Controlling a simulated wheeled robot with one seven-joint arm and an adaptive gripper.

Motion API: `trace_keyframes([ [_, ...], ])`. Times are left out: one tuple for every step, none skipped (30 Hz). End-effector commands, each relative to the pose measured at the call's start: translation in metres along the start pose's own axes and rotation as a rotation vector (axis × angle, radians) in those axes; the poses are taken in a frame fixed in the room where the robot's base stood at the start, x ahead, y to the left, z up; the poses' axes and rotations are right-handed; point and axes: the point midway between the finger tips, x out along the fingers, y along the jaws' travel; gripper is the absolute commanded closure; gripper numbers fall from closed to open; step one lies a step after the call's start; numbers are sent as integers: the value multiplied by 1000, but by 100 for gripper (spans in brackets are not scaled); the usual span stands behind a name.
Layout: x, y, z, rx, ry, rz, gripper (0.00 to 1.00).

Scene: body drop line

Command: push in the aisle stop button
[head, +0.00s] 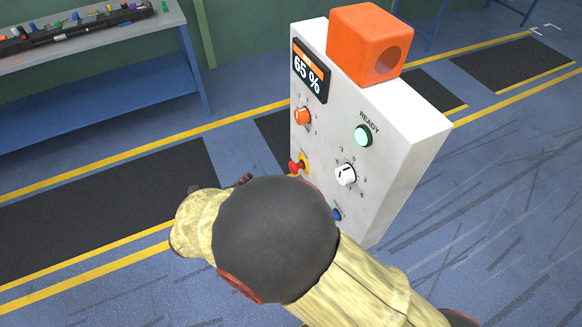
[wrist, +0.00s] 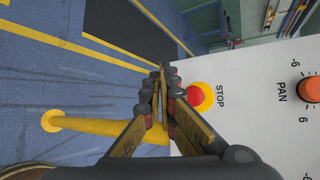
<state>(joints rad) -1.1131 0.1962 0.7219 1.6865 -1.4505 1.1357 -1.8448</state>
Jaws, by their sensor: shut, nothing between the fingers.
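The red stop button (wrist: 203,97) sits on a yellow round base on the white panel face, with the word STOP beside it in the wrist view. In the head view the same red button (head: 296,167) shows low on the left side of the panel (head: 375,105), just past my arm. My gripper (wrist: 163,75) is shut and empty. In the wrist view its fingertips are beside the button, to its left. I cannot tell whether they touch the panel. In the head view my arm hides most of the gripper and the panel's lower part.
The panel also carries an orange knob (head: 302,116), a white dial (head: 345,174), a green READY lamp (head: 363,135), a blue button (head: 337,214) and a 65 % display (head: 309,70). An orange block (head: 369,43) sits on top. A yellow post (wrist: 100,128) is near my gripper. A cluttered bench (head: 100,62) stands behind.

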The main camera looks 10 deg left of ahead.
Motion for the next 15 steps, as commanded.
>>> trace_keyframes([
  [1,-1,-1,1,1,0,100],
  [2,-1,-2,1,1,0,100],
  [4,-2,-3,2,2,0,100],
  [6,-3,-4,3,2,0,100],
  [8,-4,-5,4,2,0,100],
  [11,-7,-7,5,2,0,100],
  [13,-8,-9,5,2,0,100],
  [16,-10,-11,4,2,0,100],
  [20,-12,-14,4,3,-1,100],
  [22,-15,-17,5,4,-1,100],
  [25,-17,-19,5,4,-1,100],
  [29,-19,-21,5,3,-1,100],
  [32,-21,-23,5,3,0,100],
  [35,-23,-26,5,3,0,100],
  [38,-26,-28,4,3,0,100],
])
